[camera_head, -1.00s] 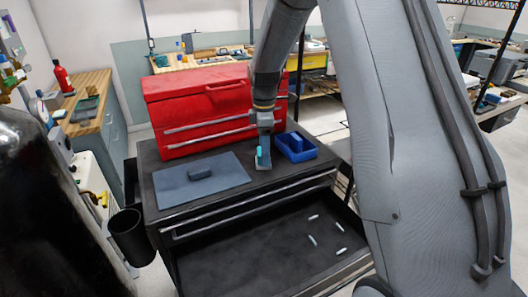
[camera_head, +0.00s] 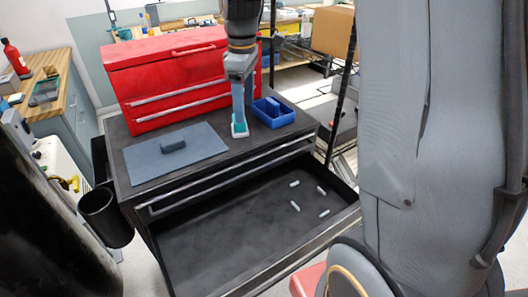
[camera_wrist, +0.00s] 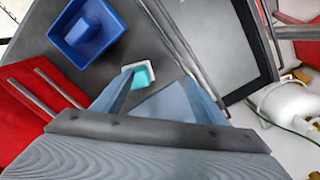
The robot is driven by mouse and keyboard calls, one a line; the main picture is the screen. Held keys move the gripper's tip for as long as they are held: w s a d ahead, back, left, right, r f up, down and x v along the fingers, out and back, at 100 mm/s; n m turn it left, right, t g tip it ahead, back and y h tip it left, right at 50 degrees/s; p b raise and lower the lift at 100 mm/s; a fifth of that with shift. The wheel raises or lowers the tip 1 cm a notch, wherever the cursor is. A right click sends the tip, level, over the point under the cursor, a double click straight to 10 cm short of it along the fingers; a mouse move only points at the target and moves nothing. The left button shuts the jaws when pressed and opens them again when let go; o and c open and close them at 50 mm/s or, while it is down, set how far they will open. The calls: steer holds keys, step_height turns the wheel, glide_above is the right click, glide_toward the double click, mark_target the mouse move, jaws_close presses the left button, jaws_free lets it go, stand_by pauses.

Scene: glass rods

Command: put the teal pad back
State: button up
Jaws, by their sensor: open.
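The teal pad (camera_head: 239,128) is a small teal block at the lower end of my gripper (camera_head: 240,123), over the dark cabinet top (camera_head: 205,177). In the wrist view the teal pad (camera_wrist: 143,77) lies against a pale square piece (camera_wrist: 139,66), close to the fingers. My gripper points down and is open. I cannot tell whether a finger touches the pad. The blue tray (camera_head: 272,112) with a raised blue piece in it stands just right of the gripper. It also shows in the wrist view (camera_wrist: 68,50).
A grey mat (camera_head: 205,150) bearing a dark block (camera_head: 173,145) lies to the left. A red toolbox (camera_head: 125,82) stands behind. The open drawer (camera_head: 225,240) in front holds several small pale rods (camera_head: 295,206). A black bin (camera_head: 104,216) hangs at the cabinet's left side.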

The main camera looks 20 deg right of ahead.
steer(key=s+f+m, duration=0.4)
steer(key=s+m, duration=0.1)
steer(key=s, duration=0.5)
steer(key=s+f+m, duration=0.4)
steer(key=s+m, duration=0.2)
steer(key=s, duration=0.3)
steer(key=shift+s+f+t, duration=0.35)
steer(key=shift+t, duration=0.05)
